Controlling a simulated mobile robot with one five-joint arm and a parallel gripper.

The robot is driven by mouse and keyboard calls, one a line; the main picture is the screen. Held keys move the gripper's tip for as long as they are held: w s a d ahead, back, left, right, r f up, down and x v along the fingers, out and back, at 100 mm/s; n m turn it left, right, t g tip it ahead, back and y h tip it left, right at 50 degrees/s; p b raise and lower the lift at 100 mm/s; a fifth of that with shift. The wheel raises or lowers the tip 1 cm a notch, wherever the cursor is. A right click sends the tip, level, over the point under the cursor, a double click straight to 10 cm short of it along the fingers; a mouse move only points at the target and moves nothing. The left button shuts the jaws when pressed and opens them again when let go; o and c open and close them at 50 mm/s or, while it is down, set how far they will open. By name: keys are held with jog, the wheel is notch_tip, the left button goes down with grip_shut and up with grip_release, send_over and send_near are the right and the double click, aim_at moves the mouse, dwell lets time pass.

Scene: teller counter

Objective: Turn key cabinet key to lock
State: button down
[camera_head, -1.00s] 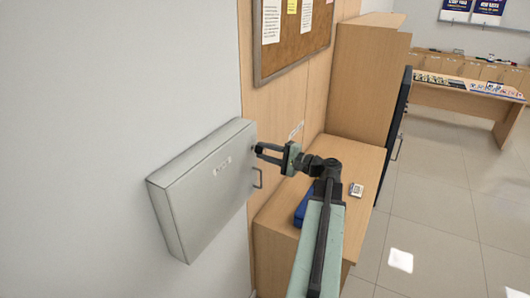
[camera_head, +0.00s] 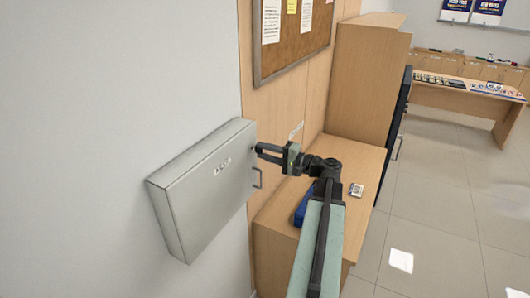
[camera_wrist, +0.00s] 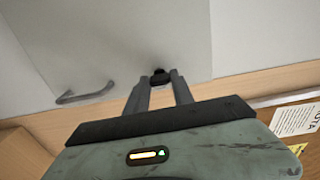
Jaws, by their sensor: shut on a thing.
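The grey key cabinet (camera_head: 205,190) hangs on the white wall with its door closed, a small label on its front and a handle (camera_head: 258,178) near the right edge. The handle also shows in the wrist view (camera_wrist: 85,93). My gripper (camera_head: 257,148) is at the upper right edge of the cabinet door. In the wrist view my gripper (camera_wrist: 160,80) is shut on the small dark key (camera_wrist: 160,77) at the door face. The fingers hide part of the key, so I cannot tell its exact angle.
A wooden counter (camera_head: 277,215) stands below and right of the cabinet, with a blue object (camera_head: 304,208) and a small white item (camera_head: 356,190) on it. A cork notice board (camera_head: 296,40) hangs above. Open tiled floor (camera_head: 440,200) lies to the right.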

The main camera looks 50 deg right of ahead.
jog(key=c, duration=1.1)
grip_release()
jog(key=v, duration=0.8)
jog(key=shift+w, duration=0.1)
